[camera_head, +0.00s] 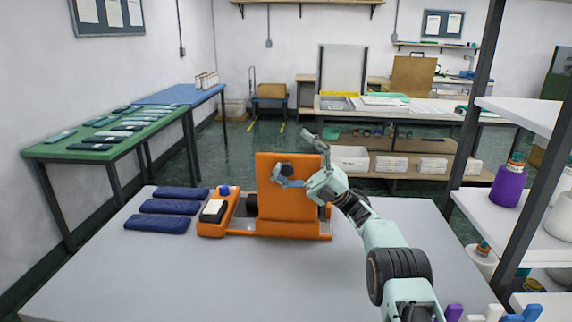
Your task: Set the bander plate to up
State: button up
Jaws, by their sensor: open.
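An orange bander machine (265,236) stands on the grey table. Its orange bander plate (292,205) stands upright, roughly vertical, above the right part of the base. A dark round knob (287,169) is on the upper part of the plate's face. My gripper (284,178) is open at the upper part of the plate, with its fingers close to the knob. I cannot tell whether the fingers touch the knob or the plate. My arm reaches in from the lower right. A white block with a dark end (213,211) sits on the left part of the base.
Several dark blue folded pieces (165,206) lie left of the machine. The table's front area (200,285) is clear. A green table (60,152) is at the left.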

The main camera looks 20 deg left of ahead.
jog(key=shift+d+r, duration=0.25)
jog(key=shift+r, duration=0.25)
jog(key=shift+d+f+b, duration=0.1)
jog(key=shift+f+b, duration=0.2)
jog(key=shift+b, duration=0.1)
jog(key=shift+c, duration=0.4)
jog(key=shift+d+f+b, duration=0.3)
jog(key=shift+f+b, duration=0.3)
jog(key=shift+b, duration=0.35)
jog(key=c, duration=0.3)
jog(key=shift+w+d+f+b, duration=0.15)
jog(key=shift+d+f+b, duration=0.5)
jog(key=shift+b, duration=0.55)
jog(key=shift+c, duration=1)
jog(key=shift+w+d+f+b, duration=0.1)
jog(key=shift+d+f+b, duration=0.1)
jog(key=shift+f+b, duration=0.1)
jog(key=shift+c, duration=0.4)
jog(key=s+b+v, duration=0.1)
jog(key=b+v, duration=0.7)
jog(key=b, duration=0.1)
jog(key=shift+d, duration=0.35)
